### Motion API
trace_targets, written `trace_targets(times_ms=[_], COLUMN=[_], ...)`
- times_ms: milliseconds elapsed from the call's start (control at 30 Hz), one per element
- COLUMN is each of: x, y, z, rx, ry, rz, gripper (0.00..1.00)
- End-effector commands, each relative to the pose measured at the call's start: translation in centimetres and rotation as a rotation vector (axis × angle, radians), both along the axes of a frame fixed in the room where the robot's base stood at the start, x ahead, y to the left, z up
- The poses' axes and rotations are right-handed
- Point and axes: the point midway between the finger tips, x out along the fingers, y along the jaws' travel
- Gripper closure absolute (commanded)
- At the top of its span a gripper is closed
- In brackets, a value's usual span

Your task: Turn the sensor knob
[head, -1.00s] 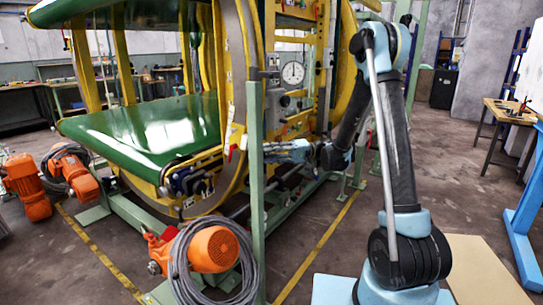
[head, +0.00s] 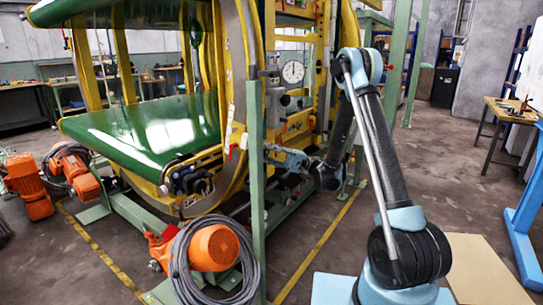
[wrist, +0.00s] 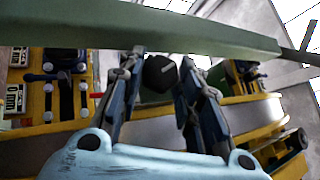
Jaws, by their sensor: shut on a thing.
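The sensor knob (wrist: 160,74) is a black, many-sided knob between my fingertips in the wrist view. My gripper (wrist: 160,66) is shut on it, with one dark blue finger on each side. In the head view my gripper (head: 277,154) reaches left to the yellow ring machine, just behind the thin green post. The knob cannot be made out in the head view, and finger contact is hard to see there.
A green beam (wrist: 150,33) crosses the wrist view close above the fingers. The green post (head: 255,190) stands close to my gripper. An orange motor (head: 214,248) with coiled grey cable sits in front. Open floor (head: 335,255) lies between machine and my base.

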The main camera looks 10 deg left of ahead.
Motion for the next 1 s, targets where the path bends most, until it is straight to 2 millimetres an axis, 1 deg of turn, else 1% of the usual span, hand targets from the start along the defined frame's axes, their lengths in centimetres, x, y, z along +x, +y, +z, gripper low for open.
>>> trace_targets(times_ms=[233, 633, 667, 700, 733, 767, 1000], x=[0.06, 0.06, 0.06, 0.05, 0.05, 0.05, 0.03], y=[0.17, 0.15, 0.15, 0.14, 0.13, 0.13, 0.04], z=[-0.25, -0.24, -0.24, -0.24, -0.23, -0.23, -0.15], rx=[0.017, 0.019, 0.019, 0.019, 0.019, 0.019, 0.021], ry=[0.052, 0.059, 0.059, 0.059, 0.059, 0.059, 0.058], rz=[0.012, 0.014, 0.014, 0.014, 0.014, 0.014, 0.014], gripper=[0.92, 0.92, 0.66, 0.57, 0.5, 0.47, 0.47])
